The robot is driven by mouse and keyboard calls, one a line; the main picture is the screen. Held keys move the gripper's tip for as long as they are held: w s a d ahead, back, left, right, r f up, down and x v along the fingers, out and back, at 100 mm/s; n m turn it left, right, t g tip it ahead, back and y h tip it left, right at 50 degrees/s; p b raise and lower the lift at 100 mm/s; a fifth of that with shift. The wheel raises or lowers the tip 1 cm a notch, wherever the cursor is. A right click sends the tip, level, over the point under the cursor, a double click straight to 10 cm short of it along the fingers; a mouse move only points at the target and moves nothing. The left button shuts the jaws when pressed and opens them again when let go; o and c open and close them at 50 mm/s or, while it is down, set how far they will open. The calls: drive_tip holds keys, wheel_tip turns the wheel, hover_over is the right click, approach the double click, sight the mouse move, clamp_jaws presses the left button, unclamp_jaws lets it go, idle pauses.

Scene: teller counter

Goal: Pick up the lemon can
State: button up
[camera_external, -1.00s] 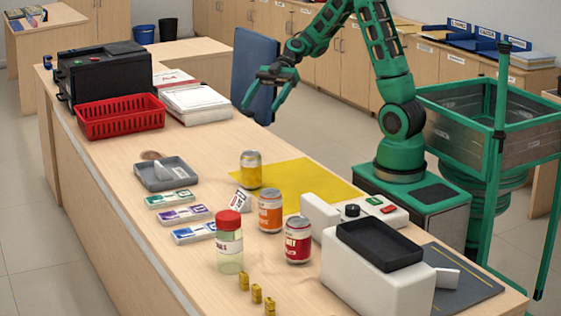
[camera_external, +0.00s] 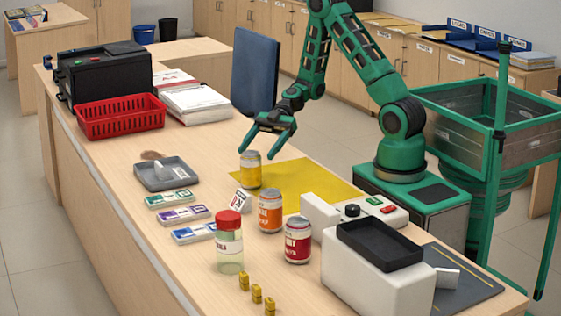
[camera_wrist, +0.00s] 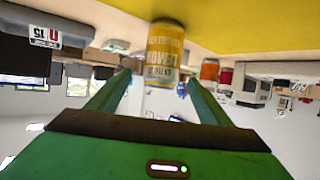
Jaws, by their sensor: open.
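The lemon can (camera_external: 251,170) is yellow with a silver top and stands upright on the counter, at the left edge of the yellow mat (camera_external: 310,180). My gripper (camera_external: 258,152) is open, its fingers pointing down just above and around the can's top in the outside view; whether they touch it I cannot tell. In the wrist view, which is upside down, the lemon can (camera_wrist: 166,55) shows its label beyond and between the tips of my open fingers (camera_wrist: 160,92). Nothing is held.
An orange can (camera_external: 270,211) and a red can (camera_external: 298,241) stand nearer the front. A red-lidded jar (camera_external: 229,245), a small card sign (camera_external: 242,201) and a grey tray (camera_external: 166,174) are close by. A white machine (camera_external: 375,275) stands at front right. The yellow mat is mostly clear.

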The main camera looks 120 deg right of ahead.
sight(245, 167)
drive_tip(key=x, duration=0.9)
drive_tip(key=shift+w+a, duration=0.25)
drive_tip(key=shift+w, duration=0.05)
drive_tip(key=c, duration=1.4)
drive_tip(key=shift+r, duration=0.15)
